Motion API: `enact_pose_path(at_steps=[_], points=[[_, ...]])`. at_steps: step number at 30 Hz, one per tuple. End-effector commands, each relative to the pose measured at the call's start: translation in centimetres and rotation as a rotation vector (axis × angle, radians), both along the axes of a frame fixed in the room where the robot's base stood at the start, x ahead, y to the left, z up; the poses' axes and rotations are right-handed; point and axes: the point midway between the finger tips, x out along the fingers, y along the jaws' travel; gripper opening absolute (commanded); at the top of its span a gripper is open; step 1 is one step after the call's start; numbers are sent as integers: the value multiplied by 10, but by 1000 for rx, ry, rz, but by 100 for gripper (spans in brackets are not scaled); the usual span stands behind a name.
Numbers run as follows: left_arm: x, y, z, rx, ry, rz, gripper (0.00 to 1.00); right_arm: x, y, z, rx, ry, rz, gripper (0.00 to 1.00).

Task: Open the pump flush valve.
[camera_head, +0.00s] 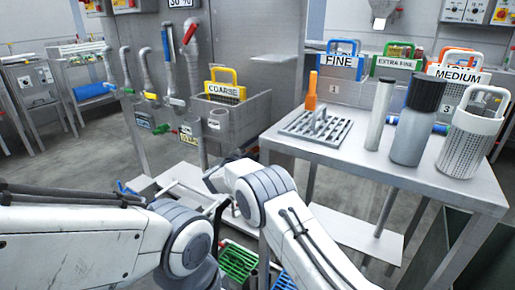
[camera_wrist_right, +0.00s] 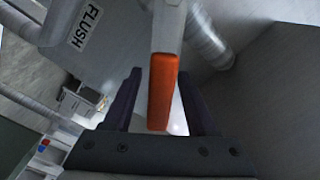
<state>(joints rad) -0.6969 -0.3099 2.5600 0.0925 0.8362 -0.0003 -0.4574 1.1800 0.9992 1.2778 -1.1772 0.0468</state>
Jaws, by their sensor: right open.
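In the right wrist view an orange-red lever handle (camera_wrist_right: 162,92) on a pale metal stem points toward the camera. A white label reading FLUSH (camera_wrist_right: 86,24) is on the grey surface at upper left. My right gripper (camera_wrist_right: 161,74) is open, with its dark fingers on either side of the handle. A gap shows on the left side and a narrower one on the right, so it is not gripped. In the head view my own arm hides the right gripper and this lever. My left gripper is out of view, its arm reaching in from the left.
A steel table (camera_head: 343,165) at right holds a grate (camera_head: 318,128), a bottle (camera_head: 418,122), a cylinder (camera_head: 380,115) and a white basket (camera_head: 470,135). A steel sink (camera_head: 240,118) holds the yellow-handled COARSE basket (camera_head: 224,92). A green crate (camera_head: 238,262) sits low between my arms.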

Motion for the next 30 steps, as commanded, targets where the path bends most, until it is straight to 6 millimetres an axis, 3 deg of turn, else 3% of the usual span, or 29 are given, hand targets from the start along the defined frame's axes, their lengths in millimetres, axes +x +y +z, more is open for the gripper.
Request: enact_pose_path(at_steps=[5,18,30], points=[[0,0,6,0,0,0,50,-13,11,2,-1,1,2,57],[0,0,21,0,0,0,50,-77,57,1,0,2,4,57],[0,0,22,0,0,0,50,-85,63,0,0,0,1,57]])
